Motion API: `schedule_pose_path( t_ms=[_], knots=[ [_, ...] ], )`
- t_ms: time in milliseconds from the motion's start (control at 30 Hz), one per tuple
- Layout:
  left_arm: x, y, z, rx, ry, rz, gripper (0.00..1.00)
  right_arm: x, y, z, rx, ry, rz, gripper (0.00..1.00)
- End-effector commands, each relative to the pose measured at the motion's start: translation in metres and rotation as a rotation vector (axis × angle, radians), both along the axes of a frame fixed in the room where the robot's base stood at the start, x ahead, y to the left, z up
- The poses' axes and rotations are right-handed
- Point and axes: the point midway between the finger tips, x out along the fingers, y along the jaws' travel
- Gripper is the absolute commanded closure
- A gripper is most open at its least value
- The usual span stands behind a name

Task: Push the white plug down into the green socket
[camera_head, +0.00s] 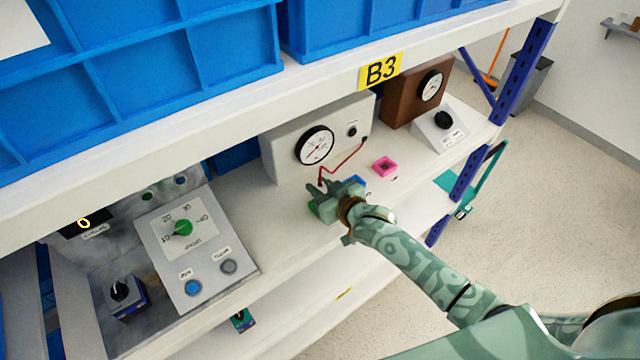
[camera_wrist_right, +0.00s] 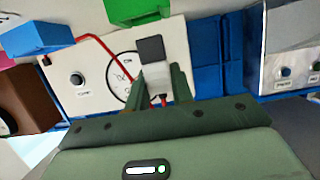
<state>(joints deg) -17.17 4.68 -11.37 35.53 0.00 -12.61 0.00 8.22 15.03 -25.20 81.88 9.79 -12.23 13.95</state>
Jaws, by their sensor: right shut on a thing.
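My right gripper (camera_head: 330,194) is over the front of the shelf in the head view, shut on the white plug. In the right wrist view the gripper (camera_wrist_right: 162,76) has the plug (camera_wrist_right: 151,74) between its fingers. The plug has a dark grey end and a red cable at its other end. The green socket (camera_head: 316,209) shows beside the gripper in the head view, partly hidden by it. In the right wrist view the green socket (camera_wrist_right: 138,11) is just past the plug's dark end, with a small gap in the picture. My left gripper is not in view.
A blue socket (camera_head: 357,183) and a pink socket (camera_head: 385,164) stand along the shelf. The red cable (camera_head: 346,158) runs from the gauge box (camera_head: 284,152). A control panel with a green knob (camera_head: 183,227) is at left. The upper shelf edge (camera_head: 330,80) hangs above.

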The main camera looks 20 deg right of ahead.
Motion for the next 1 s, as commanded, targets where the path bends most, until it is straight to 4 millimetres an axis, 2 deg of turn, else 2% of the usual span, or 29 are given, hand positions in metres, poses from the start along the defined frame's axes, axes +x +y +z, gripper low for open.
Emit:
schedule_pose_path(
  t_ms=[100,1000],
  knots=[
    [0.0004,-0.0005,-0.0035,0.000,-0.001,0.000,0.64,0.0002,0.0000,-0.0044,0.000,-0.001,0.000,1.00],
    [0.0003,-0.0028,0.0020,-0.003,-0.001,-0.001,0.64,-0.0001,-0.0001,-0.0035,0.000,-0.001,0.000,1.00]
  ],
)
